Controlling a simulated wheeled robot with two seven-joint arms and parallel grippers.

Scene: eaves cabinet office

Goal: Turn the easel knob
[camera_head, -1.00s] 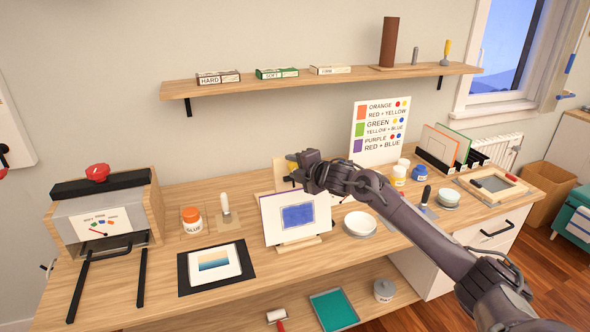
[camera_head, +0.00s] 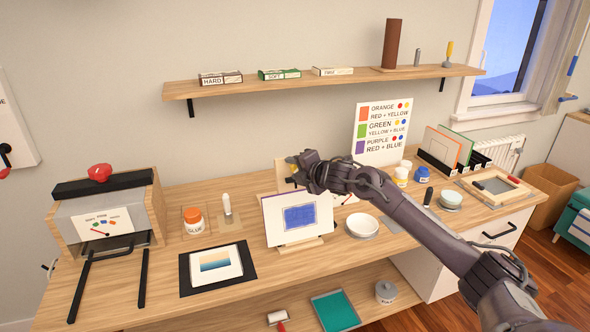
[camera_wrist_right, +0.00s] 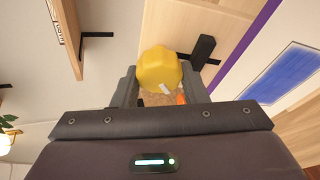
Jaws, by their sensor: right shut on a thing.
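The easel (camera_head: 302,246) stands on the workbench and carries a white sheet with a purple edge and a blue rectangle (camera_head: 299,216). A yellow lobed knob (camera_wrist_right: 160,66) with a small white mark shows in the right wrist view, in front of a pale wooden board (camera_wrist_right: 185,28). My right gripper (camera_head: 297,168) is above and behind the sheet. In the wrist view its two fingers (camera_wrist_right: 160,88) are on either side of the knob, shut on it. The gripper mostly hides the knob in the head view. My left gripper is not in view.
A shelf (camera_head: 330,82) runs along the wall above.

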